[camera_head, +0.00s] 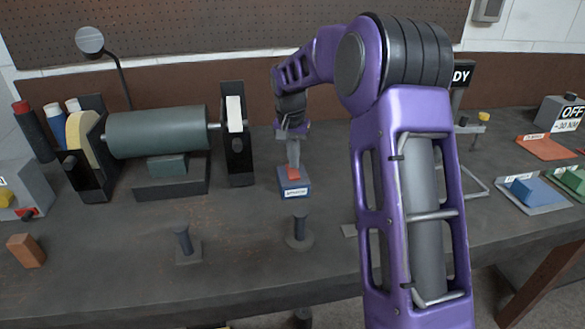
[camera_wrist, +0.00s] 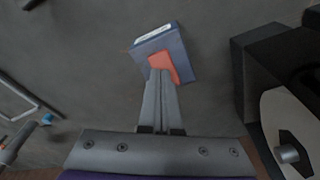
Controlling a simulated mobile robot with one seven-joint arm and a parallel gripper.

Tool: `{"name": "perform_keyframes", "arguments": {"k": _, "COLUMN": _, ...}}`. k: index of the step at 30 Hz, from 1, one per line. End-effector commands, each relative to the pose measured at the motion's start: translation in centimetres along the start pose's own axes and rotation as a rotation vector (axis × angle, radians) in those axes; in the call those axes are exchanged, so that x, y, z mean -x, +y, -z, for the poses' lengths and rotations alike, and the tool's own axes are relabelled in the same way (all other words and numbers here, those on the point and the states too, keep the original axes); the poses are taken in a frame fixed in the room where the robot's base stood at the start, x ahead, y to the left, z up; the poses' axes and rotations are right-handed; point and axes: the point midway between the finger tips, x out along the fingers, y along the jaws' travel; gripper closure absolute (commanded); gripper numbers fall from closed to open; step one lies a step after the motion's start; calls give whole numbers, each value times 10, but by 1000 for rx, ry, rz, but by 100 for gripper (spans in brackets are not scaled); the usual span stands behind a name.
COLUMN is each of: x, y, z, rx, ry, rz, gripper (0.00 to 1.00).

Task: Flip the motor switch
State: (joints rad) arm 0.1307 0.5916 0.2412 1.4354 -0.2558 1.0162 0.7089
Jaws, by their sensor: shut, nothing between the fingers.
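The motor switch is a small blue box (camera_head: 295,189) with a white label on its front and a red rocker (camera_head: 291,173) on top. It stands on the bench to the right of the grey motor. My gripper (camera_head: 293,165) points down over the switch, with its fingers closed together. In the wrist view, the blue box (camera_wrist: 180,38) lies just ahead of the fingertips (camera_wrist: 160,72), which overlap the near part of the red rocker (camera_wrist: 169,63). They look at or just above the rocker; I cannot tell whether they touch it. The fingers hide part of the rocker.
The grey motor drum (camera_head: 157,132) and a black upright bracket (camera_head: 236,150) stand left of the switch. Two dark pegs (camera_head: 184,242) (camera_head: 299,232) stand in front. A blue block (camera_head: 532,190) and orange and green trays lie at the right. The front bench strip is mostly clear.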

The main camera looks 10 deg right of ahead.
Motion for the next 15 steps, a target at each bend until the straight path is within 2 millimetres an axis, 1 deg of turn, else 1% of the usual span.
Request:
{"name": "perform_keyframes", "arguments": {"k": 1, "x": 8, "y": 0, "z": 1, "rx": 0, "ry": 1, "rz": 0, "gripper": 100}}
{"name": "perform_keyframes", "arguments": {"k": 15, "x": 43, "y": -1, "z": 6, "rx": 0, "ry": 1, "rz": 1, "gripper": 100}}
